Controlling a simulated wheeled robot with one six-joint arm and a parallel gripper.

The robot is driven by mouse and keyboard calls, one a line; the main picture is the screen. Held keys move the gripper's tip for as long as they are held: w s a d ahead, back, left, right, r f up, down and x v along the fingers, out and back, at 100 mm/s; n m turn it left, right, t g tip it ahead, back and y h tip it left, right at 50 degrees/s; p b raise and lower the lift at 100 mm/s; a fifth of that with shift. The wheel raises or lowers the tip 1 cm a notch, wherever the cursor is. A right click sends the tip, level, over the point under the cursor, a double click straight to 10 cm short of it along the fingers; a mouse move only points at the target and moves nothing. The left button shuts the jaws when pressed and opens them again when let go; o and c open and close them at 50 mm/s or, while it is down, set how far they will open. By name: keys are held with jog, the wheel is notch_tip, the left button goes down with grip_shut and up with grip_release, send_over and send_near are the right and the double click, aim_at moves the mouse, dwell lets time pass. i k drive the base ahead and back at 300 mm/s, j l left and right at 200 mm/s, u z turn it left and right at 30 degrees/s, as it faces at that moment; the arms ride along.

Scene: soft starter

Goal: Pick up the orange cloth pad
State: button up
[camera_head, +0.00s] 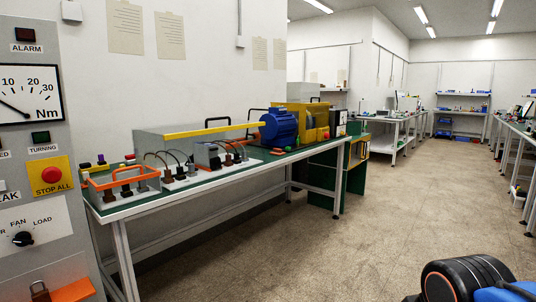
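My arm shows only as a black joint with orange rings and a blue part at the bottom right. My gripper is not in view, so its fingers and anything in them cannot be seen.
The grey control panel (30,120) with a red stop button (51,174) fills the left edge. A long green-topped bench (190,187) carries an orange-framed unit (118,184), grey boxes and a blue motor (279,127). The floor (330,245) to the right is clear.

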aim_at(277, 152)
jog(key=i+u, duration=0.1)
jog(key=i, duration=1.25)
